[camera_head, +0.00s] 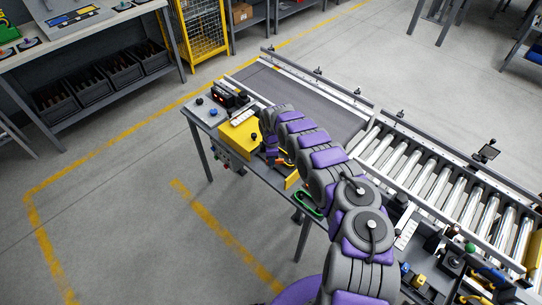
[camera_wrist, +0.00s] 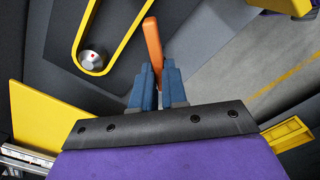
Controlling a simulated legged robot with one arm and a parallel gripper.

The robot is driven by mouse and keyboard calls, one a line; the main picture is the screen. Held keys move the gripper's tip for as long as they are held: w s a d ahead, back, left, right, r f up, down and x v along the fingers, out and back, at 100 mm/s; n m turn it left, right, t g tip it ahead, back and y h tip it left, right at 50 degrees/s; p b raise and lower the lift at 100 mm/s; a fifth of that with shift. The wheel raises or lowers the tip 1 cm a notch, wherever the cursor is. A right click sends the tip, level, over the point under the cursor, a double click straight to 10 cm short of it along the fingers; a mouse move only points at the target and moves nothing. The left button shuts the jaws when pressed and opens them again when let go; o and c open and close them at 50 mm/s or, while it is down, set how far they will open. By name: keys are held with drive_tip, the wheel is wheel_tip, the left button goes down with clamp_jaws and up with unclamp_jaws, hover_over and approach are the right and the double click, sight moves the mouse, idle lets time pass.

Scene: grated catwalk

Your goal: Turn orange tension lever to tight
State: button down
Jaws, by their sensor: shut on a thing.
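The orange tension lever (camera_wrist: 153,45) stands up from between my gripper's fingers in the wrist view. My gripper (camera_wrist: 159,82) has blue-grey fingers, shut on the lever's lower part. The lever's base is hidden behind the fingers. In the head view, my gripper (camera_head: 272,155) is at the near side of the conveyor, beside a yellow box, and mostly hidden by my arm. A small orange bit of the lever (camera_head: 281,162) may show there. No tight mark can be made out.
A yellow loop guard (camera_wrist: 76,39) surrounds a silver knob with a red dot (camera_wrist: 91,60) left of the lever. A yellow panel (camera_wrist: 42,115) is at the lower left. The yellow box (camera_head: 238,138) and conveyor belt (camera_head: 285,95) are close to my arm. Rollers (camera_head: 445,185) extend right.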

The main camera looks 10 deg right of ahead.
drive_tip(key=n+p, duration=0.1)
drive_tip(key=n, duration=0.3)
drive_tip(key=shift+n, duration=0.3)
drive_tip(key=shift+d+n, duration=0.15)
drive_tip(key=shift+n, duration=1.65)
drive_tip(key=c, duration=1.2)
unclamp_jaws()
drive_tip(key=shift+o, duration=0.2)
wheel_tip(320, 180, up, 17)
drive_tip(key=p, duration=0.2)
drive_tip(key=shift+r+p, duration=0.2)
drive_tip(key=shift+p, duration=0.1)
